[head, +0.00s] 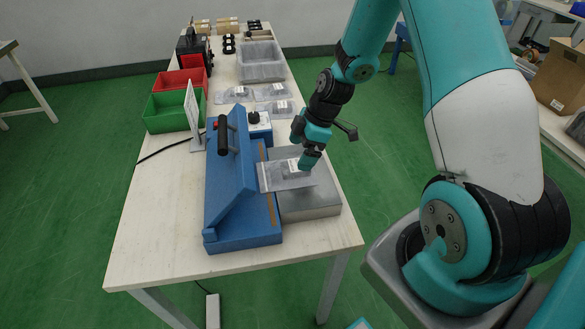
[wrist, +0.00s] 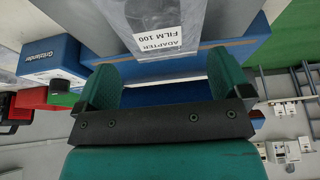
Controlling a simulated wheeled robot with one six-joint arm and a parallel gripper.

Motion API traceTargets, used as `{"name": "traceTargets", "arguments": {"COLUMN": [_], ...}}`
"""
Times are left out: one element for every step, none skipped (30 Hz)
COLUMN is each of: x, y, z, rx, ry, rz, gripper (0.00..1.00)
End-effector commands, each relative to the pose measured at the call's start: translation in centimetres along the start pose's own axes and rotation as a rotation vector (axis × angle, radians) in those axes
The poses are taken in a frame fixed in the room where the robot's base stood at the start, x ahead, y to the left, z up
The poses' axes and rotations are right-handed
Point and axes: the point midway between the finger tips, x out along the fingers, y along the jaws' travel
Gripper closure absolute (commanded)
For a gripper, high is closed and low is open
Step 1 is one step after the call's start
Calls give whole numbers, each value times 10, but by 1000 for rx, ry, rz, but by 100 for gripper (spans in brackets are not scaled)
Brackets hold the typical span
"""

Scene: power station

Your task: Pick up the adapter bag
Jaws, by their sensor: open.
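The adapter bag (head: 272,177) is a flat, clear grey bag that lies across the front of the blue sealing machine (head: 232,195) and its steel plate (head: 318,205). In the wrist view the bag (wrist: 145,16) carries a white label reading "ADAPTER FILM 100". My gripper (head: 307,162) is right over the bag's right part and hides some of it. In the wrist view my gripper (wrist: 165,72) has its green fingers wide apart with nothing held between them. The bag's label edge shows just past the fingertips; I cannot tell whether they touch it.
Several similar labelled bags (head: 272,91) lie farther back on the wooden table (head: 150,228). A grey bin (head: 262,63), a red bin (head: 172,79) and a green bin (head: 165,112) stand behind. The sealer's raised blue lid (head: 228,165) is close on the left. The table's front corner is clear.

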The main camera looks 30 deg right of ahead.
Motion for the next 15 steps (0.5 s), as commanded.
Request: {"name": "traceTargets", "arguments": {"x": [3,5,8,12,16,22,26,30,37,41,44,48,50,51,52], "y": [0,0,0,0,-1,-1,-1,-1,0,0,0,0,0,0,0], "z": [0,0,0,0,0,1,1,1,1,1,1,2,2,2,2], "rx": [0,0,0,1,1,1,1,1,0,0,0,1,1,1,1], "ry": [0,0,0,-1,-1,-1,-1,-1,-1,-1,-1,-1,-1,-1,-1], "rz": [-2,-3,-3,-4,-5,-6,-5,-6,-4,-4,-4,-3,-2,-1,0], "gripper": [4,4,4,4,4,4,4,4,4,4,4,4,4,4,4]}}
